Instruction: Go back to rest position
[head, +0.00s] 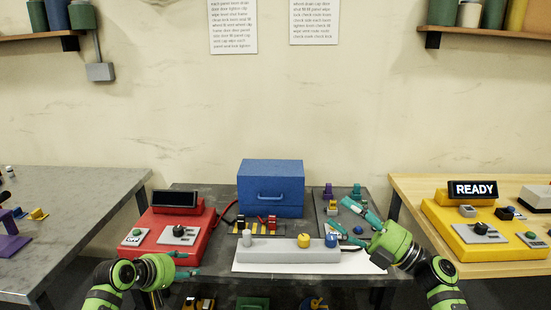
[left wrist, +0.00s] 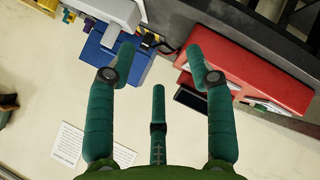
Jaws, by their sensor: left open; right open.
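My left gripper (head: 188,264) is low at the left in the head view, in front of the red console (head: 160,236). Its teal fingers stand apart and empty in the left wrist view (left wrist: 160,62), with the red console (left wrist: 262,75) and the blue box (left wrist: 112,66) beyond them. My right gripper (head: 342,216) reaches in from the lower right in the head view. Its teal fingers are spread, with nothing seen between them, over the right part of the middle table. Whether its fingers touch the small parts behind them I cannot tell.
A blue box (head: 271,186) with a handle stands at the back of the dark middle table. In front lies a grey bar (head: 275,256) with yellow and blue knobs. A yellow console (head: 458,230) with a READY display (head: 474,189) stands on the right table. A grey table (head: 75,190) is left.

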